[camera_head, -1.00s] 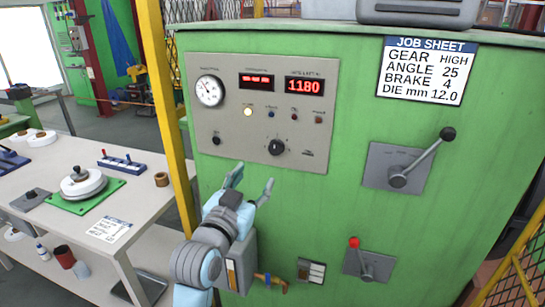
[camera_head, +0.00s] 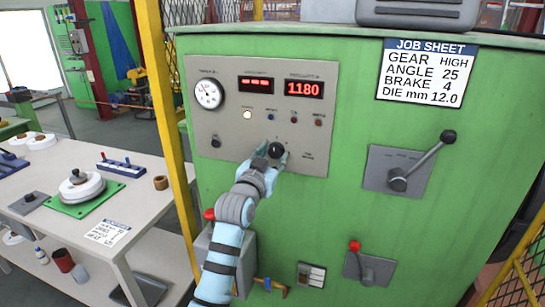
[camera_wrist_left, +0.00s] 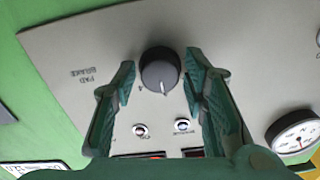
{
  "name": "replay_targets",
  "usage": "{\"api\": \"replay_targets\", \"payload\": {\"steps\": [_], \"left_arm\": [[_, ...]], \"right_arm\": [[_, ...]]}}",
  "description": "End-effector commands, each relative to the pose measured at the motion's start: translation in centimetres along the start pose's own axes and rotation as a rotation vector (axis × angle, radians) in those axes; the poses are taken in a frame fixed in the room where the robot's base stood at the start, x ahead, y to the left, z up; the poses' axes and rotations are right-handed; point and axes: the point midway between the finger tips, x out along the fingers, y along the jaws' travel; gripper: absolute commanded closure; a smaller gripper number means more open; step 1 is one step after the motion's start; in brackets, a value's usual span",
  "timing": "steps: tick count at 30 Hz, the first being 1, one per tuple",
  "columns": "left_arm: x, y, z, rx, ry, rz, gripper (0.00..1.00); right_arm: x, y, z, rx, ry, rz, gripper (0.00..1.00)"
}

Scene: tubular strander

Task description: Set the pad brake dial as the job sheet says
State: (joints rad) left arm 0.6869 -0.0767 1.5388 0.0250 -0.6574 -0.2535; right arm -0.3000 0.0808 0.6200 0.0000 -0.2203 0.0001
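The pad brake dial (camera_head: 276,149) is a round dark knob low on the grey panel of the green machine. In the left wrist view the dial (camera_wrist_left: 160,69) has a white pointer line on its lower edge, and upside-down "PAD BRAKE" lettering stands to its left. My left gripper (camera_head: 277,156) is at the dial. In the wrist view its two fingers (camera_wrist_left: 161,75) stand on either side of the knob, open, with narrow gaps showing. The job sheet (camera_head: 427,72) reads gear HIGH, angle 25, brake 4, die 12.0 mm. My right gripper is not in view.
The panel also has a gauge (camera_head: 208,94), red displays, one reading 1180 (camera_head: 304,89), small lamps and a smaller knob (camera_head: 215,142). A large lever (camera_head: 421,160) and a red-tipped lever (camera_head: 361,262) are to the right. A yellow post (camera_head: 167,120) and a workbench (camera_head: 140,213) are left.

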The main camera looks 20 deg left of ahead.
Motion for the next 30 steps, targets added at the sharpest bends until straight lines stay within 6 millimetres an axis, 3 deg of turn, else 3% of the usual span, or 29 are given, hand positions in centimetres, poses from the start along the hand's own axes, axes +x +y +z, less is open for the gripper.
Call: {"api": "replay_targets", "payload": {"steps": [1, 6, 17, 30], "left_arm": [[0.0, 0.0, 0.0, 0.0, 0.0, 0.0, 0.74], [0.0, 0.0, 0.0, 0.0, 0.0, 0.0, 0.98], [0.0, 0.0, -0.1, 0.056, 0.0, 0.0, 0.98], [0.0, -0.1, -0.3, 0.378, -0.002, 0.001, 0.98]], "right_arm": [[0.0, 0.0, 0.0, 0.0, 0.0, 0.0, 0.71], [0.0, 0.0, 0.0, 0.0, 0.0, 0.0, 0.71], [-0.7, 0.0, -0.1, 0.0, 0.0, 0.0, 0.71], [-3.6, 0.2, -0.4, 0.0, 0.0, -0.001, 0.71]]}}
